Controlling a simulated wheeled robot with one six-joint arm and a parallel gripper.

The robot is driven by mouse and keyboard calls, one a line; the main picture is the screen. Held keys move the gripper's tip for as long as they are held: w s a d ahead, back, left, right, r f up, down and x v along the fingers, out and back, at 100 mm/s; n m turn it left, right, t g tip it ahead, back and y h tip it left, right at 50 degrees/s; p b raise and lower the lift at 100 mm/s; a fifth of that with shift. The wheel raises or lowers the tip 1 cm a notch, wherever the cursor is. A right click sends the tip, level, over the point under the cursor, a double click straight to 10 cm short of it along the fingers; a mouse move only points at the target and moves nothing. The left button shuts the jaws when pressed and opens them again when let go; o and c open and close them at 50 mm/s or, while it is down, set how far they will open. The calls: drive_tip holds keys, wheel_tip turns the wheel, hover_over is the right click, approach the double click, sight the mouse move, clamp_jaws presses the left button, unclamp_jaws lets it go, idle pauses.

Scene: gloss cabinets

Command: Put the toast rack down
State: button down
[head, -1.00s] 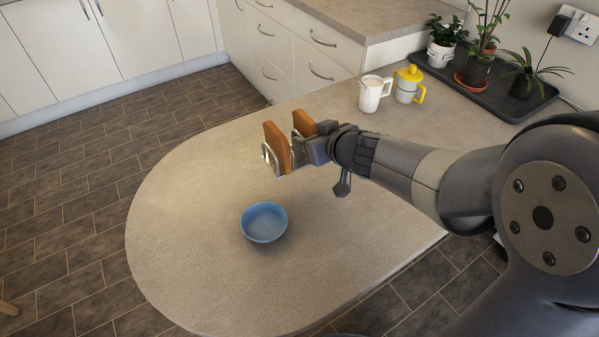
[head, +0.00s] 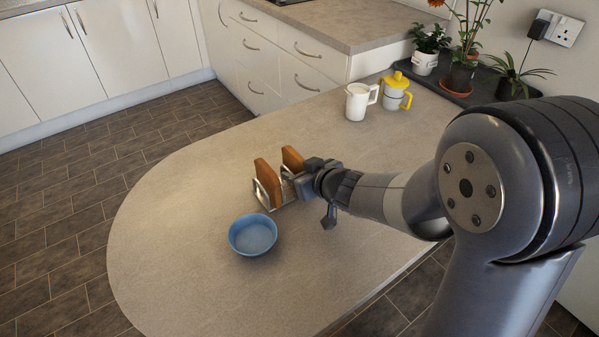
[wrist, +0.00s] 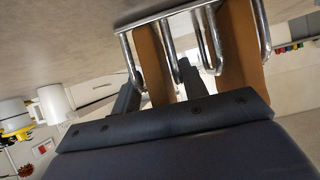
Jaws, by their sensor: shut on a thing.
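The toast rack (head: 264,196) is a silver wire frame holding two brown slices of toast, one in front (head: 269,183) and one behind (head: 292,160). It is upright over the middle of the rounded beige worktop (head: 180,250), at or just above the surface; I cannot tell whether its base touches. My gripper (head: 297,181) is shut on the rack's right side. In the wrist view the rack's wires (wrist: 128,62) and toast show beyond the dark fingers, its base rail close to the worktop. The exact grip point is partly hidden.
A blue bowl (head: 253,236) stands just in front of the rack, a small gap apart. The left worktop is clear.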

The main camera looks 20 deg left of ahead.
drive_tip(key=shift+f+b, duration=0.2)
drive_tip(key=shift+b, duration=0.1)
drive_tip(key=c, duration=0.8)
unclamp_jaws()
drive_tip(key=shift+r+p, duration=0.2)
drive_tip(key=shift+p, duration=0.1)
